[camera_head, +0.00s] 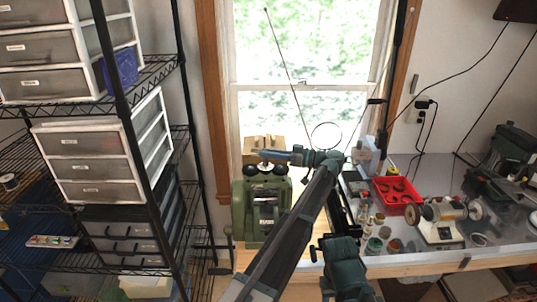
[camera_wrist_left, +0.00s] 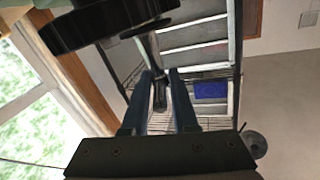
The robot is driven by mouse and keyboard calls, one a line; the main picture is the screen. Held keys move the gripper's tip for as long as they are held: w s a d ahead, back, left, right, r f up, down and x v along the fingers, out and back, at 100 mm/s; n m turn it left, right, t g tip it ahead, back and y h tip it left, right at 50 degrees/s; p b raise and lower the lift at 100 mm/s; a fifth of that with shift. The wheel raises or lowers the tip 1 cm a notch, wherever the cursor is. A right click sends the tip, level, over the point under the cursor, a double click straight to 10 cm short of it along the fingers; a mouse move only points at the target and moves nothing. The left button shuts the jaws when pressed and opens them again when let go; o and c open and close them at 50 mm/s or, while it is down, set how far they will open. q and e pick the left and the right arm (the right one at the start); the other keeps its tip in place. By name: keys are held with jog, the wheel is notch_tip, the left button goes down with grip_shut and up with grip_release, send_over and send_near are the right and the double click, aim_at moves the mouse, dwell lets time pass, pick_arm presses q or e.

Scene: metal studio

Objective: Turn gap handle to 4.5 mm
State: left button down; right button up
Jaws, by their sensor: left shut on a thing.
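The green rolling mill (camera_head: 258,212) stands in front of the window, with two dark round gears on top. My left gripper (camera_head: 264,155) is just above those gears, its blue fingers pointing left. In the left wrist view the fingers (camera_wrist_left: 163,78) are close together around a narrow dark piece, which appears to be the gap handle (camera_wrist_left: 160,98). A large dark gear (camera_wrist_left: 105,22) shows close above them. In the head view the gripper hides the handle, and I cannot read any gap value.
A black wire shelf (camera_head: 160,70) with drawer units (camera_head: 108,150) stands left of the mill. On the right, a workbench (camera_head: 430,242) holds a red tray (camera_head: 397,204), small jars and a bench polisher (camera_head: 440,215). The window (camera_head: 300,45) is behind the mill.

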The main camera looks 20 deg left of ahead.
pick_arm(q)
jog(key=shift+w+n+g, duration=0.2)
jog(key=shift+n+g, duration=0.5)
jog(key=shift+g, duration=0.2)
jog(key=shift+s+g, duration=0.1)
jog(key=shift+g, duration=0.4)
jog(key=c, duration=0.8)
grip_release()
pick_arm(e)
jog(key=shift+d, duration=0.1)
